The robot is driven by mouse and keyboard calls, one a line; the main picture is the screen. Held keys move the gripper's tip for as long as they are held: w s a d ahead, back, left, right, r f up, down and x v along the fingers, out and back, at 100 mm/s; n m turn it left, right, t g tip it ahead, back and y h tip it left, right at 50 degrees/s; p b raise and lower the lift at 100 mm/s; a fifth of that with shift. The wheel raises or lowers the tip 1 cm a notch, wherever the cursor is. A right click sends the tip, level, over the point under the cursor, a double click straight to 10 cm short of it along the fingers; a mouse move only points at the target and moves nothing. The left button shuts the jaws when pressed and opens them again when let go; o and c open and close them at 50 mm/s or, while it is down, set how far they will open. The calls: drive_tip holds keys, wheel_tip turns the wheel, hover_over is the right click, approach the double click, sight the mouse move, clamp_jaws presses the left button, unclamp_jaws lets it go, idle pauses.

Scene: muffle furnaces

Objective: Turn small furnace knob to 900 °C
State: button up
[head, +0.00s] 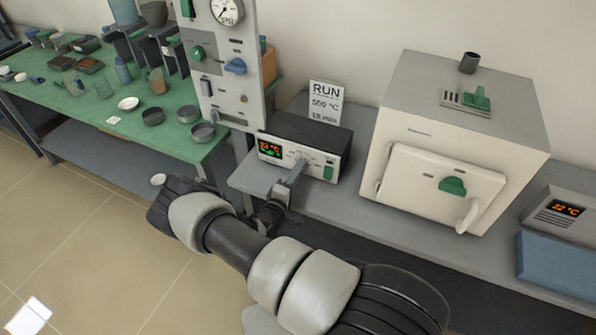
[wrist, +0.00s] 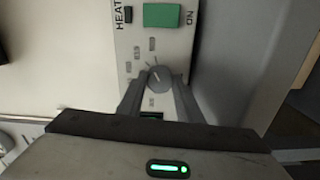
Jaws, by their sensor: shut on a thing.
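A dark control box (head: 330,138) with a pale front panel stands on the grey bench, left of the white furnace (head: 455,140). Its lit display (head: 270,148) appears to read 22 °C. My gripper (head: 298,172) is at this panel, between the display and a green switch (head: 328,173). In the wrist view, the fingers of my gripper (wrist: 158,88) are shut on a small round grey knob (wrist: 158,78), one finger on each side. A pale mark shows on the knob; the scale figures around it are too small to read. The green switch (wrist: 162,15) is near HEAT and ON lettering.
A RUN card (head: 326,102) stands behind the box; its figures are blurred. A tall gauge panel (head: 225,65) is close on the left, beside a green table (head: 75,105) with dishes. Another unit (head: 565,212) with a lit display and a blue block (head: 555,262) are at right.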

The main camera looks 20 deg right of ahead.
drive_tip(key=shift+m, duration=1.2)
drive_tip(key=o, duration=1)
drive_tip(key=shift+o, duration=0.2)
drive_tip(key=v, duration=1.7)
drive_tip(key=shift+a, duration=0.2)
drive_tip(key=shift+s+r, duration=0.1)
drive_tip(key=shift+s, duration=0.05)
